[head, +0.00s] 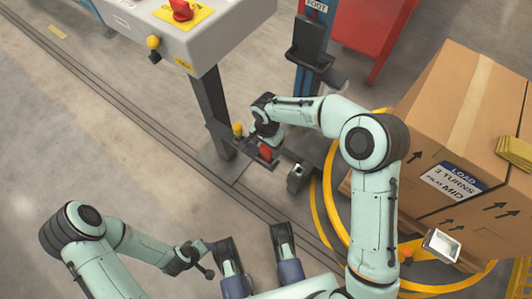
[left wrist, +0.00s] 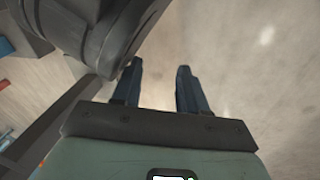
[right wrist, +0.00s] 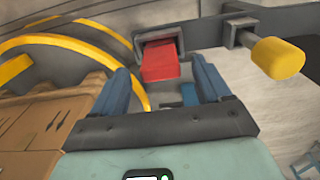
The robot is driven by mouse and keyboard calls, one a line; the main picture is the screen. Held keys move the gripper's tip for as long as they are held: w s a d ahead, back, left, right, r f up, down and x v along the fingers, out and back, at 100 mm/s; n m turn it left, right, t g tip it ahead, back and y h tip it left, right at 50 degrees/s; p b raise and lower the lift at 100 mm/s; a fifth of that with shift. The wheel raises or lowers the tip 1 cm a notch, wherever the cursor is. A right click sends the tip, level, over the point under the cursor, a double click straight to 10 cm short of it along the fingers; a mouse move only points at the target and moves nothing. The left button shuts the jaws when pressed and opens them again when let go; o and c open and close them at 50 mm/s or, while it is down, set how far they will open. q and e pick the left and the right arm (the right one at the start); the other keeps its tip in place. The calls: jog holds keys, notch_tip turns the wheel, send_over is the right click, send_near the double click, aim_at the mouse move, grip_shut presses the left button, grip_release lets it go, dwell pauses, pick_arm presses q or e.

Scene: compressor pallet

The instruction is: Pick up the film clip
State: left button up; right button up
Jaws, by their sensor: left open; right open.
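A red block (right wrist: 160,62), which looks like the film clip, sits in a dark bracket on the post. In the head view the red block (head: 265,153) shows low beside the post, just below my right gripper. My right gripper (right wrist: 160,76) is open, and the block lies ahead, between the lines of its two fingers. I cannot tell whether they touch it. My left gripper (left wrist: 159,67) is open and empty over bare floor, close to a dark part at upper left.
A yellow knob (right wrist: 277,58) on a bracket is close to the right of the block. The control box (head: 190,25) stands on a dark post (head: 212,110). A yellow ring (head: 328,190) and a large carton (head: 460,130) are at right.

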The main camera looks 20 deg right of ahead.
aim_at(266, 154)
notch_tip(266, 154, down, 4)
jog(key=shift+a+r+b, duration=0.1)
jog(key=shift+r+b, duration=0.15)
jog(key=shift+b, duration=0.2)
pick_arm(q)
jog(key=shift+s+a+f+g, duration=0.2)
jog(key=shift+s+f+g, duration=0.2)
jog(key=shift+s+f, duration=0.6)
pick_arm(e)
jog(key=shift+r, duration=0.1)
jog(key=c, duration=1.1)
pick_arm(q)
jog(key=shift+r, duration=0.1)
